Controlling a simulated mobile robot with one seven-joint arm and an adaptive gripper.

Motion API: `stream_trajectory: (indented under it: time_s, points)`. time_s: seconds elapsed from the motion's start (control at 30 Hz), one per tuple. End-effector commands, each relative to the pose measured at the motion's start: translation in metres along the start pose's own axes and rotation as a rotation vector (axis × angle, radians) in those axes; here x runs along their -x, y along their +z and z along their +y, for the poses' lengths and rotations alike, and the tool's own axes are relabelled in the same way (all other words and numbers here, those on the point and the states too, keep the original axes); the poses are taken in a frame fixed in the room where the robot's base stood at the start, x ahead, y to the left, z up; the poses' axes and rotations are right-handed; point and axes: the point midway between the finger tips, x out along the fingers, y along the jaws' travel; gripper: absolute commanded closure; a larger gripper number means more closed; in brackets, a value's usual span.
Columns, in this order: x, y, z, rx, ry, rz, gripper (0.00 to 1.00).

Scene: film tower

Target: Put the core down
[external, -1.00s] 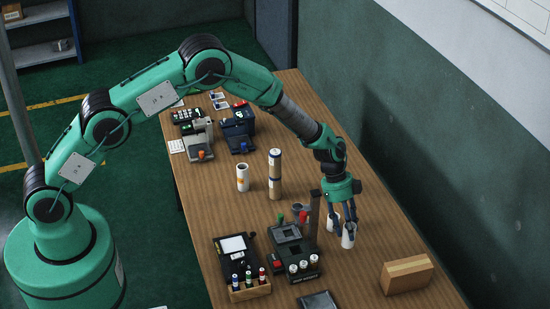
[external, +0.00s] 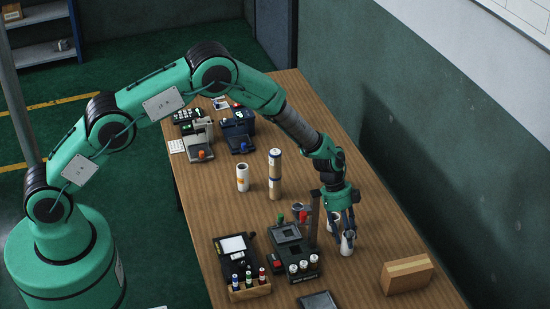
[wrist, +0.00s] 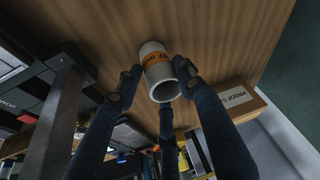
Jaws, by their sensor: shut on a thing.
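A white hollow core with an orange printed band (wrist: 157,70) is between the fingers of my gripper (wrist: 158,80) in the wrist view, its open end facing the camera. In the external view my gripper (external: 342,222) points down over the right part of the table, shut on the white core (external: 347,244). The core is low over the wood; whether its base touches the table I cannot tell. A second pale piece (external: 333,219) shows just behind the fingers, partly hidden.
A dark post (external: 314,220) stands close left of my gripper, beside a black device (external: 287,240) with several capped vials. A cardboard box (external: 406,275) lies to the right. A tall brown-and-white cylinder (external: 275,175) and a white roll (external: 242,178) stand farther back. Wood right of the gripper is clear.

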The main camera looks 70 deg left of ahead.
Motion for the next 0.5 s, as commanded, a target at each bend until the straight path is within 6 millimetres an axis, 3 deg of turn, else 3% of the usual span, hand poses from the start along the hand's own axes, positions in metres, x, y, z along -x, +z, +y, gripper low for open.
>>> stream_trajectory:
  time_s: [0.13,0.17,0.23,0.5]
  points:
    - [-0.0030,0.0012,0.0001,0.000,0.000,0.000,0.88]
    - [-0.0025,0.0011,0.0003,0.000,0.001,0.000,0.56]
    - [-0.0020,0.0009,0.0002,0.000,0.000,0.000,0.43]
    - [-0.0017,0.0008,0.0001,0.000,0.000,0.000,0.43]
